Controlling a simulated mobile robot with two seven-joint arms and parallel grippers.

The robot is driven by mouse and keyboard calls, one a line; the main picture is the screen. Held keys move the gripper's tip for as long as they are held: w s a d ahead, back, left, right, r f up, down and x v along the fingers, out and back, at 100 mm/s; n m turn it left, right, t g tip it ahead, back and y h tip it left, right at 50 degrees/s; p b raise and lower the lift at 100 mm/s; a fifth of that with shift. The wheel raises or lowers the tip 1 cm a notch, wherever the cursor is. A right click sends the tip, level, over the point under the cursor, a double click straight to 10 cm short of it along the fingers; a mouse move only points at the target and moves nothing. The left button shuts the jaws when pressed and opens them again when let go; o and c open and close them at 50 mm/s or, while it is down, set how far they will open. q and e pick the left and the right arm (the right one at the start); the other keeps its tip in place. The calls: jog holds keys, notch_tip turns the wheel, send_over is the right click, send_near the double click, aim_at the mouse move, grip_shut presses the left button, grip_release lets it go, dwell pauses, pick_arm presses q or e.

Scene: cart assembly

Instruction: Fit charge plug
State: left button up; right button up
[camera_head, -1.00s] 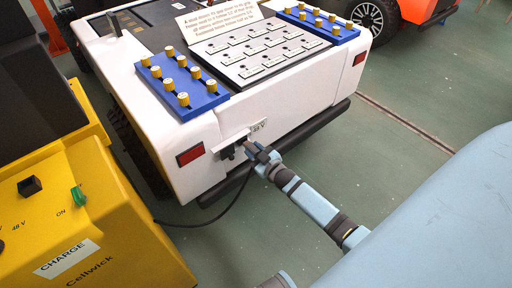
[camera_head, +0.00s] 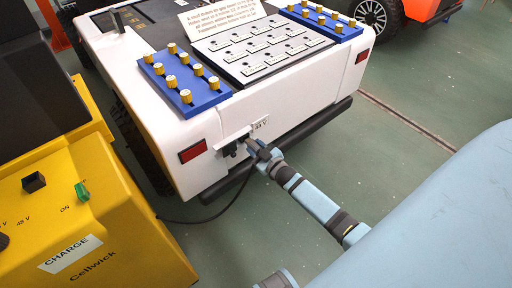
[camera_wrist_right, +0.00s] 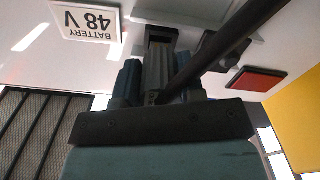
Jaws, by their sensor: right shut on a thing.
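The white cart (camera_head: 285,118) has a charge socket low on its near face, beside a "BATTERY 48 V" label (camera_wrist_right: 84,20). My right gripper (camera_head: 260,152) is at this socket, shut on the grey charge plug (camera_wrist_right: 158,70). In the right wrist view the plug sits between the two bluish fingers. Its front end meets the dark socket (camera_wrist_right: 161,34); how deep it sits cannot be told. A black cable (camera_wrist_right: 225,45) runs from the plug, and in the head view it leads left toward the yellow charger (camera_head: 130,255). My left gripper is not in view.
A red reflector (camera_head: 192,152) is left of the socket. A black bumper (camera_head: 300,145) runs along the cart's base.

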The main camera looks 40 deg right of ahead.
aim_at(251, 142)
jog(key=shift+w, duration=0.2)
jog(key=shift+w+a+b, duration=0.1)
jog(key=shift+w+b, duration=0.25)
jog(key=shift+w, duration=0.75)
jog(key=shift+w+r, duration=0.1)
jog(key=shift+w, duration=0.1)
jog(key=o, duration=1)
jog(key=shift+s, duration=0.1)
